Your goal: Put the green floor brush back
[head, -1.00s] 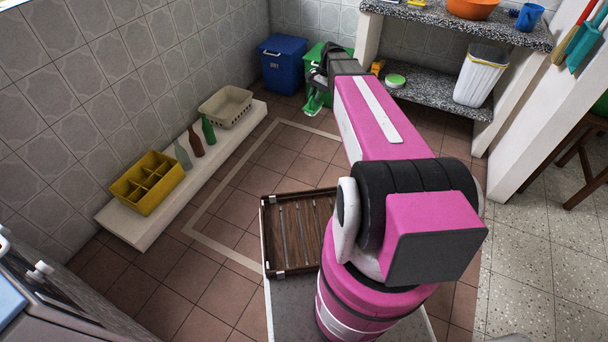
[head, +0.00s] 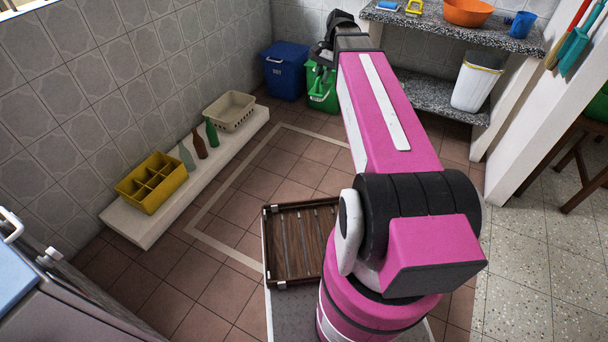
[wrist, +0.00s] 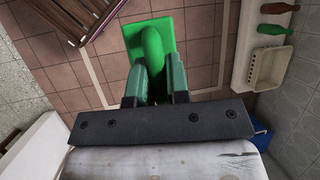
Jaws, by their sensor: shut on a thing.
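The green floor brush (wrist: 172,27) is in my gripper (wrist: 155,86), seen in the wrist view. A rounded green handle part runs between the two fingers, and a flat, squarish green part lies beyond it, over the tiled floor. In the head view my gripper (head: 321,58) is dark and small, raised at the back by the green bin (head: 328,101). There the brush is hard to separate from the green bin behind it. My arm hides part of that area.
A blue bin (head: 285,75) stands left of the green one. A stone shelf (head: 440,97) holds a white bin (head: 476,83). A white ledge (head: 130,228) along the left wall carries a yellow crate (head: 150,183), bottles and a beige basket (head: 229,111). A wooden tray (head: 268,235) lies nearer me.

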